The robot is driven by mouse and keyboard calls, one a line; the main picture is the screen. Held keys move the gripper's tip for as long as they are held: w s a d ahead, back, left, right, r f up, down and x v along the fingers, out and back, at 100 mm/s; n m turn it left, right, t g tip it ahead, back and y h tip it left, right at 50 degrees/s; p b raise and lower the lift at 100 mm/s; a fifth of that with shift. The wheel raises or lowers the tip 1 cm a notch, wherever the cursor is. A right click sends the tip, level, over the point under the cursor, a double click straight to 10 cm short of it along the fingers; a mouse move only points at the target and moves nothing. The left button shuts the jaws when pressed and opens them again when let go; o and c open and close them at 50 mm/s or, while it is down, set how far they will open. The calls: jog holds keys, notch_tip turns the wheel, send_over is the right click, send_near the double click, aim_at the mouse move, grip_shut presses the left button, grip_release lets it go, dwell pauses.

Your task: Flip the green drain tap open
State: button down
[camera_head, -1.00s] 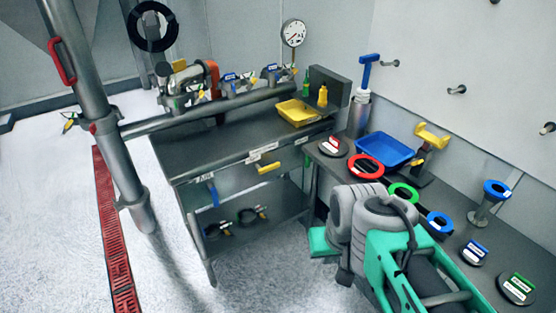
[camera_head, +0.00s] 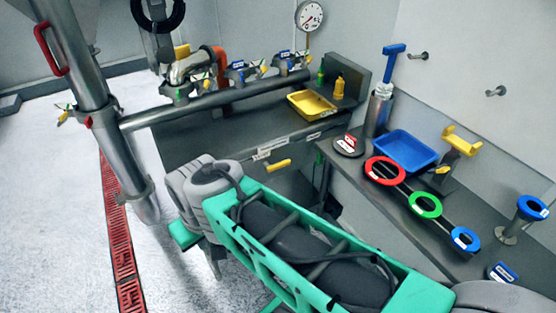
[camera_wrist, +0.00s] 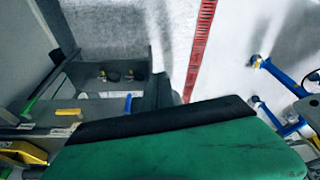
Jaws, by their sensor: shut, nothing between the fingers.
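A row of small metal taps sits along the horizontal grey pipe (camera_head: 220,104) in the head view. The leftmost tap (camera_head: 181,95) shows green and yellow parts; two others (camera_head: 238,70) show blue. They are too small to tell which is the drain tap or how its lever stands. A green bar-shaped handle (camera_wrist: 32,104) shows at the left of the wrist view, beside the bench. My gripper (camera_wrist: 165,118) shows as a green body with a black edge across the lower wrist view, shut and empty, apart from that handle. The head view hides its fingertips behind my arm.
A bench with a yellow tray (camera_head: 311,106) stands behind my arm. A side counter holds a blue tray (camera_head: 405,149) and red, green and blue rings. A large upright pipe (camera_head: 88,90) and red floor grate (camera_head: 118,235) are left. White floor is open there.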

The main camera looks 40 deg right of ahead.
jog(key=w+d+f+n+t+y+b, duration=0.1)
jog(key=w+d+f+n+b, duration=0.25)
jog(key=w+f, duration=0.25)
jog(key=w+d+f+n+t+y+b, duration=0.1)
jog(key=w+d+f+n+t+b, duration=0.15)
jog(key=w+f+b, duration=0.3)
jog(key=w+d+f+n+t+b, duration=0.2)
jog(key=w+d+f+n+b, duration=0.1)
jog(key=d, duration=0.3)
jog(key=w+d+f+n+t+b, duration=0.2)
jog(key=w+d+f+b, duration=0.1)
jog(key=d, duration=0.4)
jog(key=s+d+f+n+t+h+b, duration=0.1)
jog(key=d+f+t+h+b, duration=0.1)
jog(key=d, duration=0.6)
jog(key=s+d+f+n+t+h+b, duration=0.1)
jog(key=s+d+f+t+h+b, duration=0.15)
jog(key=d, duration=0.55)
jog(key=s+d+h+b, duration=0.2)
jog(key=s+d+h, duration=0.3)
jog(key=s+d, duration=0.4)
jog(key=d, duration=0.3)
jog(key=shift+d+f+m+t+h, duration=0.15)
jog(key=shift+f+m+t+h, duration=0.15)
jog(key=shift+t+h, duration=0.1)
